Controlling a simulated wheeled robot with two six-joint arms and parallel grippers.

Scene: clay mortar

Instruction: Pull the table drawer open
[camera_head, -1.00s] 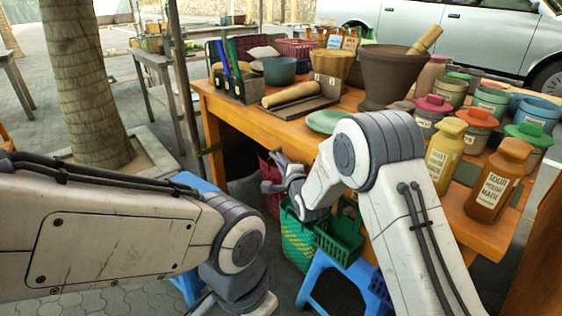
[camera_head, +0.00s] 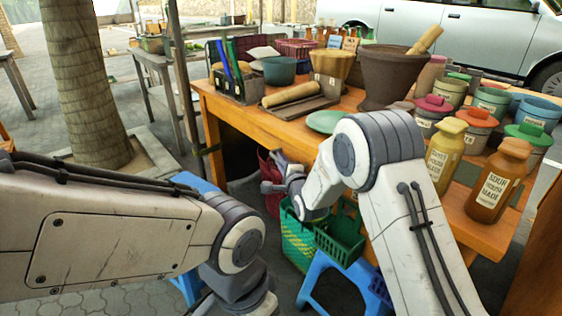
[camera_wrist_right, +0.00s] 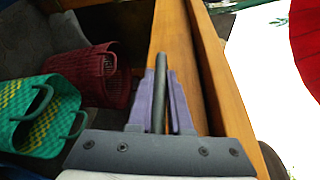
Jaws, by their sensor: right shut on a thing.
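The wooden table (camera_head: 235,112) stands in the middle of the head view. Its drawer is largely hidden behind my right arm there. In the right wrist view a dark bar handle (camera_wrist_right: 160,72) runs along a wooden front panel (camera_wrist_right: 176,45). My right gripper (camera_wrist_right: 160,95) is shut on this handle, one purple-grey finger on each side. In the head view my right gripper (camera_head: 270,173) is beside the table's front side. I cannot tell how far the drawer is out. My left arm comes in from the left, and its gripper is out of view.
A green basket (camera_head: 340,240), a green-yellow woven bag (camera_head: 297,240) and a red bag (camera_wrist_right: 100,75) are below the right gripper. A blue stool (camera_head: 345,277) stands under the basket. Jars, a mortar (camera_head: 390,75) and a green plate (camera_head: 324,121) crowd the tabletop.

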